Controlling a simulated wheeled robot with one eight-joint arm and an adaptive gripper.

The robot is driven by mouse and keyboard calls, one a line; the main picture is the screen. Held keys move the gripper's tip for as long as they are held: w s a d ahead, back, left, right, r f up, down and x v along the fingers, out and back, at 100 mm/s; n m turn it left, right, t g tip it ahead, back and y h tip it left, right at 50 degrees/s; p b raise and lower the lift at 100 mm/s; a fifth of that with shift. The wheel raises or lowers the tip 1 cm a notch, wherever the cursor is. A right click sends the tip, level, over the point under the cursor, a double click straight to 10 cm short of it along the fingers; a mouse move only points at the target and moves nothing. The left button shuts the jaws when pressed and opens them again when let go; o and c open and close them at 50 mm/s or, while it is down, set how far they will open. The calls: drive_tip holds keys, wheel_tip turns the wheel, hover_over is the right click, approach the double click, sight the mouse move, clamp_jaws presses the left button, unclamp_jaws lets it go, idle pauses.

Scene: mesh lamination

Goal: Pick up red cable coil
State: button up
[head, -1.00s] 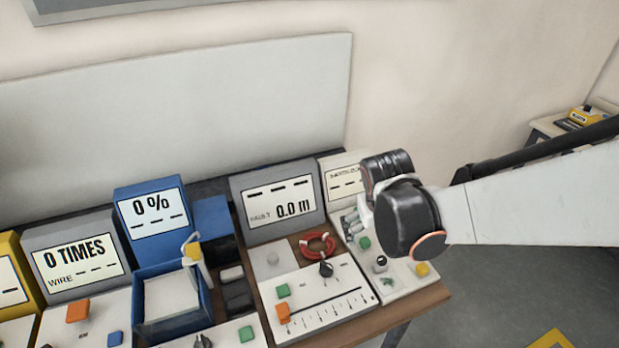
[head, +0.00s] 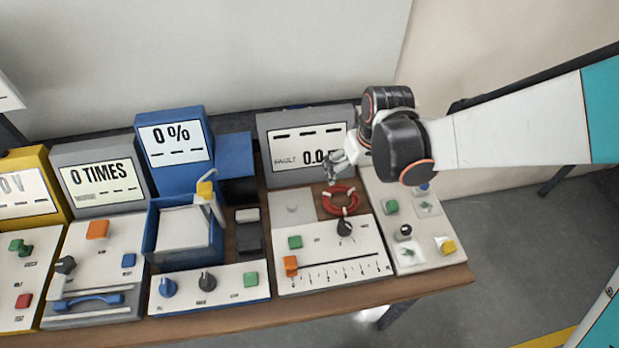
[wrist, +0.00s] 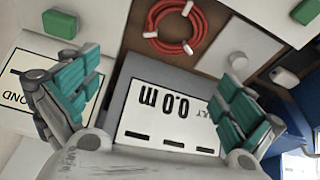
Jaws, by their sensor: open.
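The red cable coil (head: 341,201) is a ring with white bands. It lies on the brown recessed patch of the fault tester panel, just below its grey display box (head: 306,148). In the wrist view the coil (wrist: 173,27) shows whole at the top, beyond the fingertips and between the finger lines. My gripper (head: 340,172) is above and slightly behind the coil, apart from it. In the wrist view my gripper (wrist: 155,95) is open and empty, its teal-padded fingers wide apart. The coil is not touched by either finger.
A black knob (head: 344,228) stands close in front of the coil, and a slider with an orange knob (head: 290,264) is further front. A panel with green and yellow buttons (head: 448,247) is to the right. A blue bin (head: 184,236) is to the left.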

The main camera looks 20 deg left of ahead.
drive_tip(key=b, duration=0.2)
approach(340, 200)
drive_tip(key=shift+s+a+f, duration=0.15)
drive_tip(key=shift+s+a, duration=0.15)
drive_tip(key=shift+a, duration=0.05)
drive_tip(key=shift+w+d+b+x, duration=0.15)
drive_tip(key=shift+b+x, duration=0.5)
drive_tip(key=shift+x, duration=0.9)
drive_tip(key=shift+w+d+b+x, duration=0.15)
drive_tip(key=shift+b+x, duration=0.45)
drive_tip(key=shift+x, duration=1)
drive_tip(key=shift+s, duration=0.1)
drive_tip(key=c, duration=1)
